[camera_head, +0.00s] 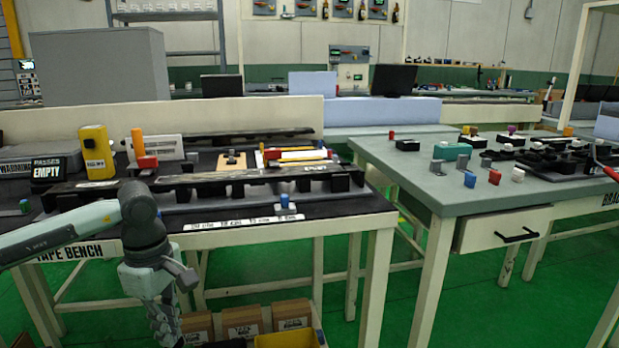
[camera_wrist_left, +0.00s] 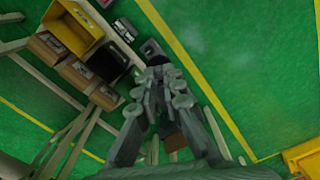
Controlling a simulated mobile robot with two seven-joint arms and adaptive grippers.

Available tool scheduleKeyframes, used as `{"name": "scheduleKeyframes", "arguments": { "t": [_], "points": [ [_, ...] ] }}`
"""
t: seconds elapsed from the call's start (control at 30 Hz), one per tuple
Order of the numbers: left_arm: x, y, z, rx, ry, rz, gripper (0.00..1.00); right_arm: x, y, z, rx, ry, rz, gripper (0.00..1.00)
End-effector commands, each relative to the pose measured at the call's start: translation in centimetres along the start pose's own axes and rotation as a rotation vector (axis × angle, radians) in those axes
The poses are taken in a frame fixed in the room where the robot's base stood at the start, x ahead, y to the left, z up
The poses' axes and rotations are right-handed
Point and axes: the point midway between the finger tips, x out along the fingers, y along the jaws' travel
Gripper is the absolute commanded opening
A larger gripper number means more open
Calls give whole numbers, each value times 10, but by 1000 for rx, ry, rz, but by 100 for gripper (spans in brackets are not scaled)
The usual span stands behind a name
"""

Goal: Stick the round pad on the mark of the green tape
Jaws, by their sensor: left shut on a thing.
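My left gripper (camera_head: 172,338) hangs low in front of the tape bench (camera_head: 255,227), below its top and pointing down. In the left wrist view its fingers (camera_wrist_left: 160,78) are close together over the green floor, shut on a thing. A dark piece (camera_wrist_left: 152,48) shows at the fingertips; I cannot tell if it is the round pad. A small green piece (camera_head: 25,206) lies at the left front of the bench top. I cannot make out the green tape's mark. My right gripper is not in view.
A long dark rail (camera_head: 225,178) runs along the bench. A yellow box (camera_head: 97,152) stands at its back left. Cartons (camera_head: 242,321) and a yellow bin (camera_head: 287,338) are below the bench. A second grey table (camera_head: 420,170) with small parts stands at the right, beyond a gap.

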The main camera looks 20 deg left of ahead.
Motion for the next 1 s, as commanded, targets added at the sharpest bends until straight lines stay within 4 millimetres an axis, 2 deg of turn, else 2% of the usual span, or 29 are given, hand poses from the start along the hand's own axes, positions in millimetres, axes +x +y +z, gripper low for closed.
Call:
{"name": "scheduleKeyframes", "arguments": {
  "t": [0.03, 0.3, 0.5, 0.7, 0.77, 0.8, 1.0],
  "points": [
    [2, 8, 22, 164, -9, 5, 0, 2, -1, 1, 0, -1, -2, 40],
    [4, 35, 113, 1013, -2, 5, 0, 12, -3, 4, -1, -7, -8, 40],
    [-3, 45, 160, 1442, -1, 1, 0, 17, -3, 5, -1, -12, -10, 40],
    [-8, 49, 176, 1612, 5, -1, 0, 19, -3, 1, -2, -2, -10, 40],
    [-8, 49, 177, 1623, 6, -1, 0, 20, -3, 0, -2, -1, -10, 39],
    [-8, 49, 177, 1625, 3, -2, 0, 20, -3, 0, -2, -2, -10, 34],
    [-6, 48, 178, 1621, -1, -2, 0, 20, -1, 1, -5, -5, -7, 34]
  ]
}}
